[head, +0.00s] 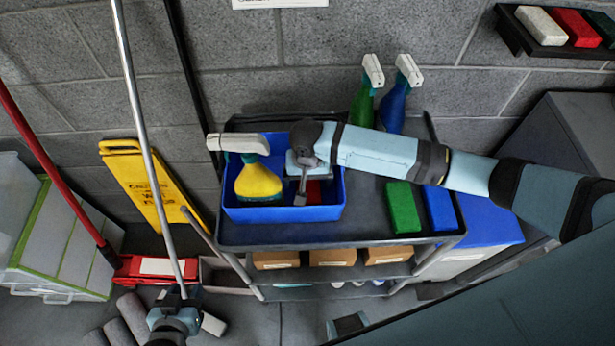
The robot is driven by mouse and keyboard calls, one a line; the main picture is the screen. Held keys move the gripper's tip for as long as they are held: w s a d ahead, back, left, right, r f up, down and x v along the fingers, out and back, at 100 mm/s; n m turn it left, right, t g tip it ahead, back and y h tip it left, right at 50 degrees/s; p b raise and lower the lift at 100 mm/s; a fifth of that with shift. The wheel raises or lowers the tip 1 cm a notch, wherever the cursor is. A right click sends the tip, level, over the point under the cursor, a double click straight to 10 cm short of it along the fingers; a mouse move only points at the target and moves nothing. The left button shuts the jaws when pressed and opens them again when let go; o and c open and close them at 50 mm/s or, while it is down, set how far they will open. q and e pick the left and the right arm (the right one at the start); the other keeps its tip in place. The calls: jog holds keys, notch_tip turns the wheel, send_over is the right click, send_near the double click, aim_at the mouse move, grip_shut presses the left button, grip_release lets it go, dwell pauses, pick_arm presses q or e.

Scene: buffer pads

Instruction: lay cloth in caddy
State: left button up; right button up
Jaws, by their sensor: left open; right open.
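The blue caddy (285,214) stands on the cart's top shelf, to its left. A yellow spray bottle (258,183) with a white head stands in its left part. A red folded piece, which looks like a cloth (314,192), lies in its right part, partly hidden by my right gripper. My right gripper (302,192) is open and points down into the caddy beside the red piece; whether they touch I cannot tell. A green folded cloth or pad (403,207) and a blue one (439,209) lie on the shelf right of the caddy.
The grey cart (365,226) has lower shelves with brown boxes (332,257). Green (362,105) and blue (392,107) spray bottles stand at its back edge. A yellow wet-floor sign (140,180), a red mop (150,268) and a grey pole are at the left. A wall shelf (520,38) holds pads.

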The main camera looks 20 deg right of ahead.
pick_arm(q)
jog(key=shift+f+b, duration=0.3)
jog(key=shift+f, duration=0.05)
pick_arm(e)
notch_tip(320, 180, up, 12)
jog(key=shift+r, duration=0.2)
pick_arm(q)
jog(key=shift+s, duration=0.1)
pick_arm(e)
jog(key=shift+s+f, duration=0.1)
